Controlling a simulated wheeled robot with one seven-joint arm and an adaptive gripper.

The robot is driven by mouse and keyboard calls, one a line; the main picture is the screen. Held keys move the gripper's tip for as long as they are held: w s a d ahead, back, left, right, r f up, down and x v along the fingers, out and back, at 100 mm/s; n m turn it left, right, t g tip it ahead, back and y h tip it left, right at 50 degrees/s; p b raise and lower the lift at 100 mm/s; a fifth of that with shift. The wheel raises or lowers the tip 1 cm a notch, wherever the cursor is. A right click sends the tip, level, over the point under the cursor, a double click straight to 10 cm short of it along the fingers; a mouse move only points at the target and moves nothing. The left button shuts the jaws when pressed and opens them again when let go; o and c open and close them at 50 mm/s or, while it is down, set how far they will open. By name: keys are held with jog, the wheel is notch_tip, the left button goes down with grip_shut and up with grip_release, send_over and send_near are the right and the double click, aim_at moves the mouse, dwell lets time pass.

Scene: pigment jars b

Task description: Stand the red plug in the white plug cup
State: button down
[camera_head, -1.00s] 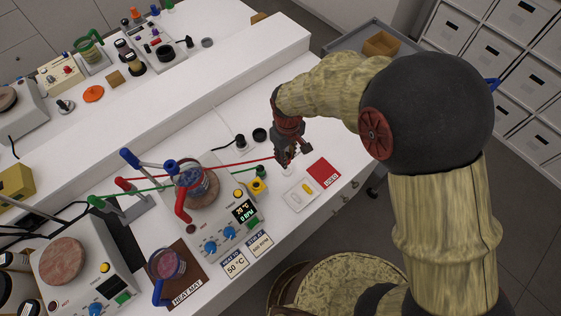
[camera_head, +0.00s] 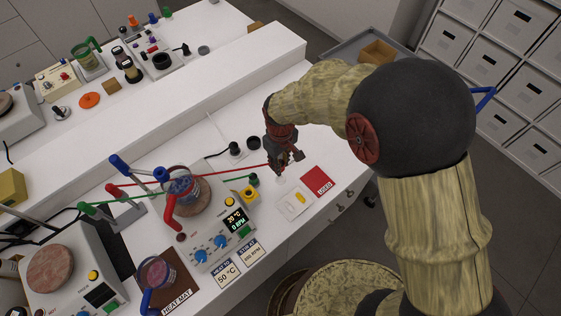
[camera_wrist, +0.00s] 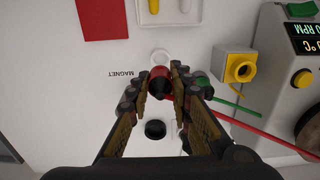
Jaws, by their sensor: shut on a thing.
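The red plug (camera_wrist: 159,83) is between the fingertips of my gripper (camera_wrist: 160,76) in the wrist view. My gripper is shut on it, and its red cable (camera_wrist: 255,136) runs off to the right. A round white cup (camera_wrist: 161,57) lies just beyond the fingertips. The plug looks close to the cup but beside it, and I cannot tell its height. In the head view my gripper (camera_head: 285,164) is over the white bench, with the red cable (camera_head: 232,171) leading to it from the left. The plug is hidden there.
A green plug (camera_wrist: 203,81) is close to the right finger. A yellow block (camera_wrist: 236,69) and the hotplate (camera_head: 224,222) stand nearby. A black cup (camera_wrist: 155,130) lies between the fingers' bases. A red card (camera_head: 317,180) and white tray (camera_head: 294,203) are near the bench edge.

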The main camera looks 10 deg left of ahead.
aim_at(281, 162)
jog(key=shift+f+b, duration=1.1)
jog(key=shift+f, duration=1)
jog(key=shift+f+b, duration=0.7)
jog(key=shift+f, duration=0.7)
jog(key=c, duration=1.5)
grip_release()
jog(key=shift+c, duration=0.2)
notch_tip(281, 162, up, 12)
jog(key=shift+r, duration=0.1)
